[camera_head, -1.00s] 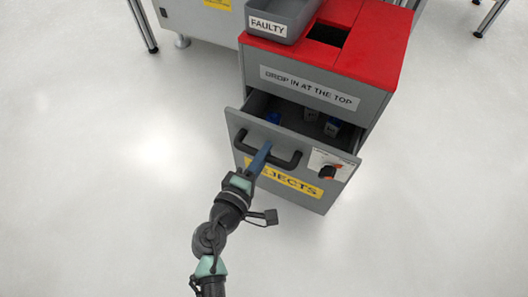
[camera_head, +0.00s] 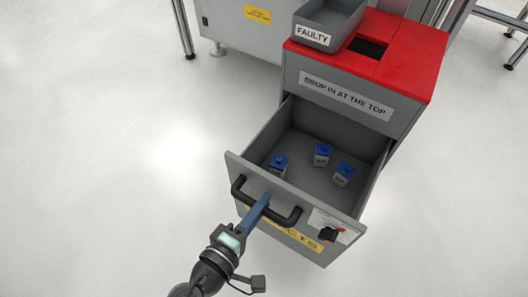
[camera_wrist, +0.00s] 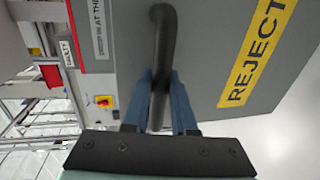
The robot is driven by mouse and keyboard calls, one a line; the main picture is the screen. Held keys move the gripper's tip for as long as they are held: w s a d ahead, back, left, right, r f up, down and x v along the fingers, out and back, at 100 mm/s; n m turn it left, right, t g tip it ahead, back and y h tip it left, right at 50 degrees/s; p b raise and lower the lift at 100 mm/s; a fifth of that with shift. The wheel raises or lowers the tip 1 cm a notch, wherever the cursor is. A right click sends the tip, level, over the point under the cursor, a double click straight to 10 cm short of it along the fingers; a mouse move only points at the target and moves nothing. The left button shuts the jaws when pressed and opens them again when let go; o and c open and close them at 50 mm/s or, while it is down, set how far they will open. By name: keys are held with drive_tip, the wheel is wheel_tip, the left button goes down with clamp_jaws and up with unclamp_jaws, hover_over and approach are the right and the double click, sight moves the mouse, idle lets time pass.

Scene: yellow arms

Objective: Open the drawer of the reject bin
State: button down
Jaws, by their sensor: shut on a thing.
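The reject bin (camera_head: 345,92) is a grey cabinet with a red top. Its drawer (camera_head: 262,158) stands well out from the body, and its inside is in view. A black bar handle (camera_head: 284,220) is on the drawer front; it also shows in the wrist view (camera_wrist: 163,50). My gripper (camera_head: 263,203) is shut on the handle, with its blue fingers (camera_wrist: 162,100) on both sides of the bar in the wrist view. Several small grey blocks with blue tops, one of them at the drawer's middle (camera_head: 322,155), lie in the drawer.
A grey tray marked FAULTY (camera_head: 328,22) sits on the red top beside a dark opening (camera_head: 368,47). A dark knob (camera_head: 329,234) is on the drawer front's right. A machine (camera_head: 235,25) stands behind at the left. The floor (camera_head: 110,190) around the drawer is clear.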

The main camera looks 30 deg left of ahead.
drive_tip(key=c, duration=0.7)
unclamp_jaws()
drive_tip(key=p+v, duration=0.4)
drive_tip(key=v, duration=0.9)
